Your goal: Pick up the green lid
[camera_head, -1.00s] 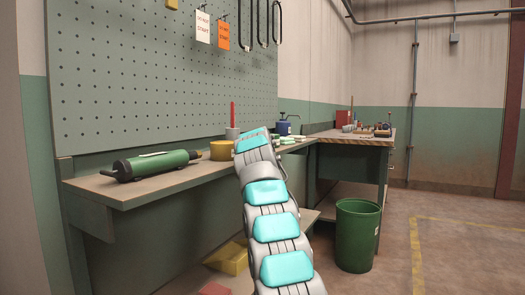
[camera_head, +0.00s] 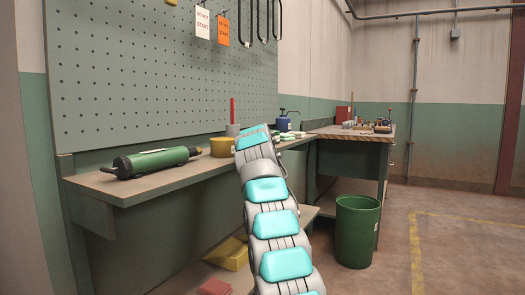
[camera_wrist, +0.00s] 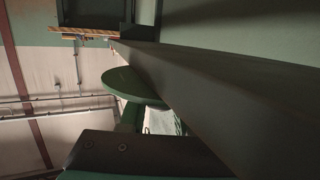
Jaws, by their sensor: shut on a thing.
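In the wrist view, a round green lid (camera_wrist: 128,84) is seen nearly edge-on, beside the long dark edge of a bench or shelf. My gripper (camera_wrist: 146,118) is just below the lid in that picture, and its dark body fills the lower edge. The gripper is shut on the lid; the exact grip is too dark to make out. In the head view, my arm rises in front of the bench and hides both gripper and lid.
A blue can (camera_head: 284,125) stands farther back. A green bin (camera_head: 356,230) stands on the floor. The floor at right is clear.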

